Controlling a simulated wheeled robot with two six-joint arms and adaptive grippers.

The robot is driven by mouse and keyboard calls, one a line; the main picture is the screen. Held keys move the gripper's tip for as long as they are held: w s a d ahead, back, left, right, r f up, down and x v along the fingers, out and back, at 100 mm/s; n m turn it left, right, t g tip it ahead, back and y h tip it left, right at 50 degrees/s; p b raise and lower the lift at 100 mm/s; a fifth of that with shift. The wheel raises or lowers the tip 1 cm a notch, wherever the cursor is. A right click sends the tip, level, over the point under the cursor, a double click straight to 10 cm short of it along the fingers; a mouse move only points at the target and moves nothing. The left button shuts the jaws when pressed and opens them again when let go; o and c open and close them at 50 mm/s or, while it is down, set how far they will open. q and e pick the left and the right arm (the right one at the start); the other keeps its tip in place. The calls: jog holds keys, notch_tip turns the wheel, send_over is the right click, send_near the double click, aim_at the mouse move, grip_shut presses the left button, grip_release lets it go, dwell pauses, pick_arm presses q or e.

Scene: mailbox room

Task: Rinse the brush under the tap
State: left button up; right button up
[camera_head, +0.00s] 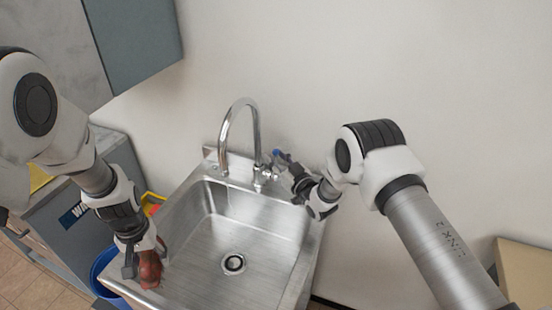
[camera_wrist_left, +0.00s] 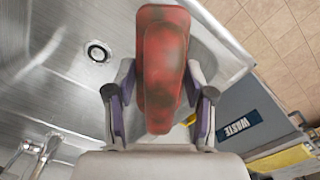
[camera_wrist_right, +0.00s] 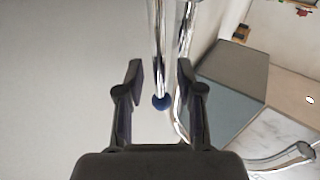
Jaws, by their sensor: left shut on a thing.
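The brush (camera_wrist_left: 163,65) is a red, dark-stained block in the left wrist view; any bristles are hidden. My left gripper (camera_wrist_left: 160,95) is shut on it, a finger on each side. In the head view the brush (camera_head: 150,270) hangs below my left gripper (camera_head: 141,252) at the sink's left rim, left of the drain. The chrome tap (camera_head: 240,135) arches over the back of the sink (camera_head: 225,285). My right gripper (camera_wrist_right: 160,75) is open beside the tap, its fingers apart around a blue-tipped chrome lever (camera_wrist_right: 161,102). I cannot tell whether water runs.
A blue bin (camera_head: 103,268) stands left of the sink, near a grey waste unit (camera_head: 55,235). A grey cabinet (camera_head: 135,40) hangs at the upper left. A cardboard-coloured box (camera_head: 525,270) is at the lower right. The basin around the drain (camera_head: 233,263) is clear.

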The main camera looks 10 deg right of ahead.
jog(key=r+v, duration=0.1)
jog(key=v, duration=1.1)
jog(key=shift+f, duration=0.45)
jog(key=shift+f, duration=0.1)
